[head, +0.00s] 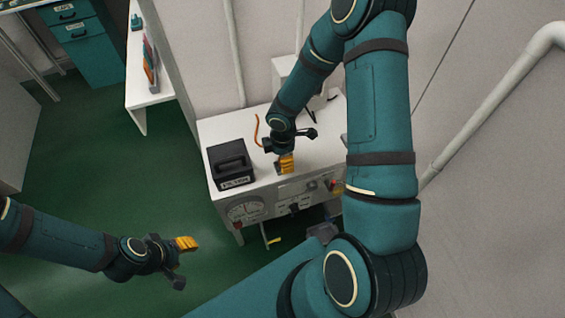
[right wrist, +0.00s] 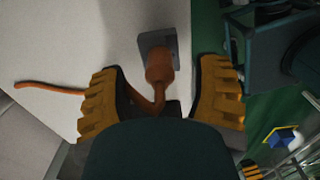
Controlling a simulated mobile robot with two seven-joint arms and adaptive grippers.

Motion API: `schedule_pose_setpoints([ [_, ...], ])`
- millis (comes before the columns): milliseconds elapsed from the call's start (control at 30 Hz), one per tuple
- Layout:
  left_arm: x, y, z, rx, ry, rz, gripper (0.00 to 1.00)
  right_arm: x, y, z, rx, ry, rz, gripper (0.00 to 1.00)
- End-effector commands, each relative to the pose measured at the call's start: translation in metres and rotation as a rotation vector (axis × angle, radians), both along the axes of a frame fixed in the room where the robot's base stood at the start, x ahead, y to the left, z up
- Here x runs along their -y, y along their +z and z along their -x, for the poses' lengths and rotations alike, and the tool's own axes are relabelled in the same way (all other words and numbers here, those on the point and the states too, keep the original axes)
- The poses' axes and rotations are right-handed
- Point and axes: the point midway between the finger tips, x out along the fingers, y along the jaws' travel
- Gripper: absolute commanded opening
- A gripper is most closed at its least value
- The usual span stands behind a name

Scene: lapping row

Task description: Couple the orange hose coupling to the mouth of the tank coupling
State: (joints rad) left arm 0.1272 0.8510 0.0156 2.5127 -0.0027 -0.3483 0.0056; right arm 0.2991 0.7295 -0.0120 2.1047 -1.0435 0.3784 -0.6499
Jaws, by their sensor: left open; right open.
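The orange hose coupling (right wrist: 158,66) shows in the right wrist view, with its end at a small grey block (right wrist: 172,40). Whether it is seated there or just rests against it, I cannot tell. Its orange hose bends back and emerges at the left; part of it also shows in the head view (head: 257,131). My right gripper (head: 286,163) is over the white bench, open, its fingers either side of the coupling (right wrist: 160,98) with gaps. My left gripper (head: 186,243) is open and empty above the green floor. I cannot make out the tank coupling for certain.
The white bench (head: 262,192) carries a black labelled case (head: 230,163) at its left and a white box (head: 298,76) at its back. Its front has a dial (head: 245,211) and a red knob (head: 336,186). A white pipe (head: 490,100) runs along the right wall.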

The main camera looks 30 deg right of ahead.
Motion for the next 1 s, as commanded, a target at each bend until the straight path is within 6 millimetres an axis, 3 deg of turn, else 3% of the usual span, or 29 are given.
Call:
schedule_pose_setpoints([
  [100,0.000,-0.008,-0.001,0.003,0.001,0.000,0.47,0.000,-0.019,0.001,-0.002,0.001,0.001,0.64],
  [367,0.000,-0.007,-0.002,0.004,0.001,0.000,0.47,0.000,-0.021,0.000,0.000,-0.001,0.000,0.64],
  [400,0.000,-0.007,-0.002,0.005,0.002,-0.001,0.47,0.000,-0.021,0.000,0.000,0.000,0.000,0.58],
  [567,0.000,-0.007,-0.002,0.005,0.002,-0.001,0.47,0.000,-0.021,0.000,0.000,0.000,0.000,0.02],
  [600,0.000,-0.007,-0.002,0.005,0.002,-0.001,0.47,0.000,-0.021,0.000,0.000,0.000,0.000,0.00],
  [867,0.000,-0.007,-0.002,0.004,0.001,0.000,0.47,0.000,-0.021,0.000,0.000,0.000,0.000,0.00],
  [1000,0.000,-0.004,-0.001,0.003,0.001,0.000,0.47,0.000,-0.012,0.000,0.001,-0.001,0.000,0.00],
])
